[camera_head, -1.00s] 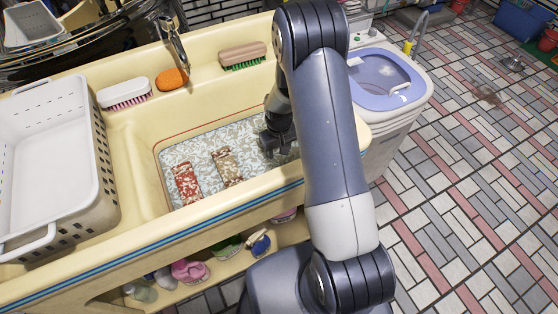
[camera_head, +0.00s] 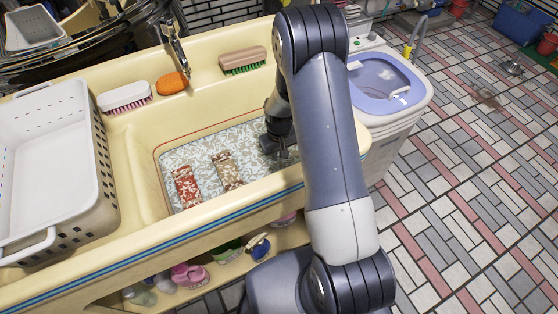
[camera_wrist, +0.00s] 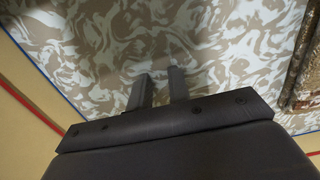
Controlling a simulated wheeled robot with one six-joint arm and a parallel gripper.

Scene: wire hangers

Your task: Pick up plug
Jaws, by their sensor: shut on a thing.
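My gripper (camera_head: 282,156) is down in the right end of the cream sink's basin, low over the patterned basin floor (camera_head: 205,150). In the wrist view its two dark fingers (camera_wrist: 158,82) point at the grey-white swirled floor, a narrow gap apart. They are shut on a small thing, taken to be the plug. The plug itself does not show clearly in either view; the fingers and wrist hide it.
A red patterned piece (camera_head: 186,187) and a brown patterned piece (camera_head: 227,170) lie in the basin left of my gripper. A white basket (camera_head: 105,165), brushes (camera_head: 243,60) and an orange sponge (camera_head: 172,83) sit around the sink. The tap (camera_head: 175,40) stands behind.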

